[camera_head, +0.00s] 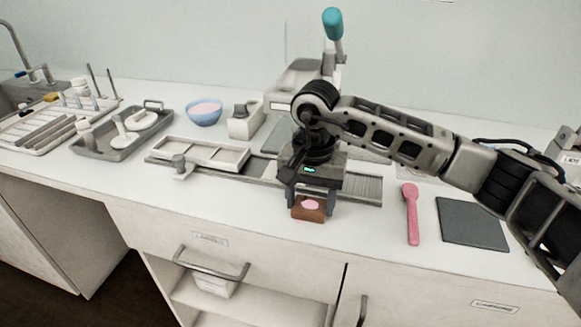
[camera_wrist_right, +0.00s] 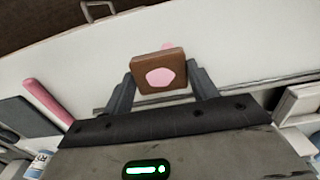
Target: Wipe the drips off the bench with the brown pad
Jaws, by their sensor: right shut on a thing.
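The brown pad (camera_head: 298,212) is a small block with a pink patch on its face. My right gripper (camera_head: 310,205) is shut on it at the front part of the white bench (camera_head: 250,221). In the right wrist view the pad (camera_wrist_right: 144,63) sits between the two fingertips of the right gripper (camera_wrist_right: 160,82). A bit of pink (camera_wrist_right: 167,46) shows just past the pad's edge on the bench, mostly hidden by the pad. Whether the pad touches the bench is hard to tell. My left gripper is not in view.
A pink spatula (camera_head: 411,215) and a dark grey mat (camera_head: 472,223) lie to the right. A metal rail with a white tray (camera_head: 200,154), a blue bowl (camera_head: 205,111) and a grey tray (camera_head: 85,141) stand to the left. A lever machine with a teal knob (camera_head: 333,23) stands behind.

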